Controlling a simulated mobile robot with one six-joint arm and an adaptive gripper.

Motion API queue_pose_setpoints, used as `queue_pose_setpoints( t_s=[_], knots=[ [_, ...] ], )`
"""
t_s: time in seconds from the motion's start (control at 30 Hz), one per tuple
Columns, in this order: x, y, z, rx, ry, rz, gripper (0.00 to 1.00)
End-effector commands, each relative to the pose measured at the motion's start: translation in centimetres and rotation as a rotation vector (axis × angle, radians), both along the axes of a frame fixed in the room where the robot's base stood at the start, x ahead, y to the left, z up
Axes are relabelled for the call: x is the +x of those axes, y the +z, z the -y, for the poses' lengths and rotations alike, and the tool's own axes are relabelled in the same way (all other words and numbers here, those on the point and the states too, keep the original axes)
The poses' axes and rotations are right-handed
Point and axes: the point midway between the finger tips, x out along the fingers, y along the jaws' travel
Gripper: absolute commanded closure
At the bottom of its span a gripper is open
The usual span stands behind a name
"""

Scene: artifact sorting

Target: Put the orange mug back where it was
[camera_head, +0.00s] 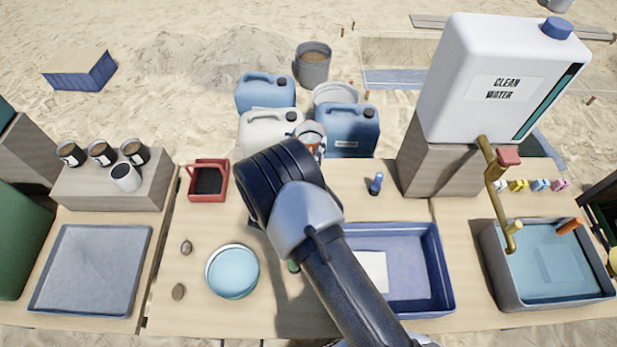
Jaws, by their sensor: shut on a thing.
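My arm (345,275) reaches up from the bottom edge, and its dark wrist joint (280,182) is over the middle of the table. The fingers of my gripper are hidden behind it, and so is anything between them. I cannot make out a clearly orange mug. A small round vessel (308,131) with a pale rim and an orange-red part shows just behind the wrist, partly covered. I cannot tell whether it is a mug or whether it touches my gripper. A white cup (125,178) and several dark labelled cups (102,153) are on a wooden block (85,188) at the left.
A red tray (222,182), a pale blue round dish (232,271) and two small stones (186,247) lie left of my arm. A blue tray (437,268) and a water basin (500,280) are at the right. A brass tap (498,190) juts from the water tank (480,95).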

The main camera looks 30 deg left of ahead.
Motion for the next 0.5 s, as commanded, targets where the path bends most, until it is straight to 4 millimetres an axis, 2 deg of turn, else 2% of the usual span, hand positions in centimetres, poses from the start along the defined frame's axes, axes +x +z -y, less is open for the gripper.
queue_pose_setpoints(
  t_s=[0.03,0.3,0.4,0.5],
  knots=[
    [0.0,-2.0,0.1,-0.002,0.000,-0.001,0.57],
    [0.0,-9.1,0.1,0.000,0.001,0.001,0.57],
    [0.1,-10.9,0.0,0.002,0.001,0.002,0.57],
    [0.1,-11.9,0.0,0.002,0.001,0.002,0.57]
  ],
)
